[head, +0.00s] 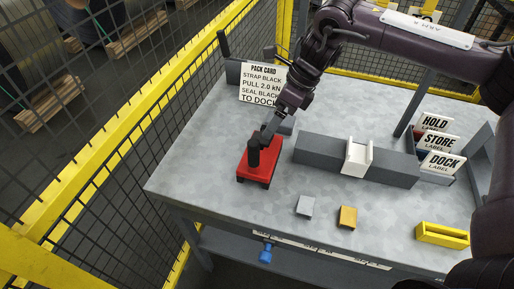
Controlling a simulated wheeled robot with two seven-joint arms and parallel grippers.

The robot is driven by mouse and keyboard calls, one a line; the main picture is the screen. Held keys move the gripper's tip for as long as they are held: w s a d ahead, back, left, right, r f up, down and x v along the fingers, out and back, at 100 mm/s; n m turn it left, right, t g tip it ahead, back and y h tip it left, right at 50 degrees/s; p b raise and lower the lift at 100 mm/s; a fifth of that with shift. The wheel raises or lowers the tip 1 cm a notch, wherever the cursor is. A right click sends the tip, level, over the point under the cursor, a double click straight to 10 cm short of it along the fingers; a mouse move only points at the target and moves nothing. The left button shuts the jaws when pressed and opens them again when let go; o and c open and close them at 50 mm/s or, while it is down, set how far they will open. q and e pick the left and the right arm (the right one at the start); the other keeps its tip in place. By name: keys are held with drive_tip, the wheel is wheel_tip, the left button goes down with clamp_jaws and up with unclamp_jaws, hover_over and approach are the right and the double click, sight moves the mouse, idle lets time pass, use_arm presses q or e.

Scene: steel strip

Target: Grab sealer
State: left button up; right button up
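A red tool with a dark upright handle (258,170), which may be the sealer, stands on the left part of the steel-topped table (215,135). A dark grey tool with an upright lever (232,68) stands at the table's back left corner, partly behind the pack card. My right arm comes in from the right and reaches across the table. Its gripper (270,128) points down at the red tool's handle, at or very close to its top. The fingers are small and dark against the handle, so I cannot tell whether they grip it. My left gripper is not in view.
A long grey block (400,170) with a white clip (357,158) lies mid-table. The pack card (262,85) stands behind. Label bins (437,146) are at right. A grey block (305,206), an orange block (348,217) and a yellow holder (442,235) are in front. Yellow-framed mesh fence (130,130) runs left.

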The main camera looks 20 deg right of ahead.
sight(261, 146)
drive_tip(key=shift+s+a+f+p, duration=0.25)
drive_tip(key=shift+a+f+p, duration=0.1)
drive_tip(key=shift+a+f, duration=0.2)
drive_tip(key=shift+s+a+f+p, duration=0.25)
drive_tip(key=shift+a+f+p, duration=0.15)
drive_tip(key=shift+f, duration=0.25)
drive_tip(key=shift+w+x, duration=0.2)
drive_tip(key=shift+x, duration=1.05)
drive_tip(key=shift+w+f, duration=0.1)
drive_tip(key=shift+f, duration=0.2)
drive_tip(key=shift+c, duration=0.5)
drive_tip(key=c, duration=1.7)
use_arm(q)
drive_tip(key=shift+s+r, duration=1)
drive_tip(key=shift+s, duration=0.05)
use_arm(e)
drive_tip(key=shift+r, duration=0.15)
